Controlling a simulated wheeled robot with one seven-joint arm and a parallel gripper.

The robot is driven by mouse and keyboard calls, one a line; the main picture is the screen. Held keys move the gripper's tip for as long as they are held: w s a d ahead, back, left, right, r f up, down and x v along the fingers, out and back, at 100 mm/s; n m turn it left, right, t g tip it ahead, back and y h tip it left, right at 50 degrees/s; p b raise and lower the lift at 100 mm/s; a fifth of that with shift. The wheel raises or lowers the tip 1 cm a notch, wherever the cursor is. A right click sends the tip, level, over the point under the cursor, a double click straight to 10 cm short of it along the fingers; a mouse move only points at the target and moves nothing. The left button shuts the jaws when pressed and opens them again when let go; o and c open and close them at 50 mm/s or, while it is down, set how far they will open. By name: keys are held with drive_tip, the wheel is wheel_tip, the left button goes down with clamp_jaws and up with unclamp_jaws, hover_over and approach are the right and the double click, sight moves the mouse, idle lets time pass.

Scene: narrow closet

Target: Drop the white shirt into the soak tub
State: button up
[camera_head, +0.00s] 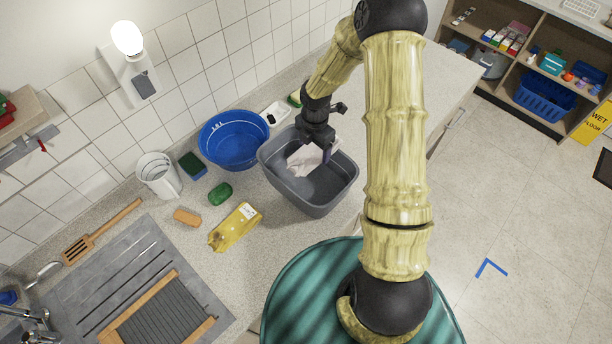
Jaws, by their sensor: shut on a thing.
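The white shirt (301,161) shows as a crumpled pale cloth inside the grey tub (316,206) on the counter. My gripper (326,156) reaches down into this grey tub from above and is shut on the shirt. Part of the shirt is hidden behind the gripper, and I cannot tell whether it touches the tub floor. A round blue tub (232,157) stands just left of the grey tub and looks empty. The frame does not show which of the two is the soak tub.
The sink drainer (150,240) holds a washboard (155,316).

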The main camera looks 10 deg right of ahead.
wheel_tip(320, 180, down, 4)
drive_tip(key=b, duration=0.2)
drive_tip(key=shift+w+a+r+b, duration=0.1)
drive_tip(key=shift+r+b, duration=0.05)
drive_tip(key=shift+b, duration=0.2)
drive_tip(key=shift+f+b, duration=0.6)
drive_tip(key=shift+f, duration=0.05)
drive_tip(key=o, duration=1.1)
wheel_tip(320, 180, up, 18)
drive_tip(key=b, duration=0.3)
drive_tip(key=shift+f, duration=0.25)
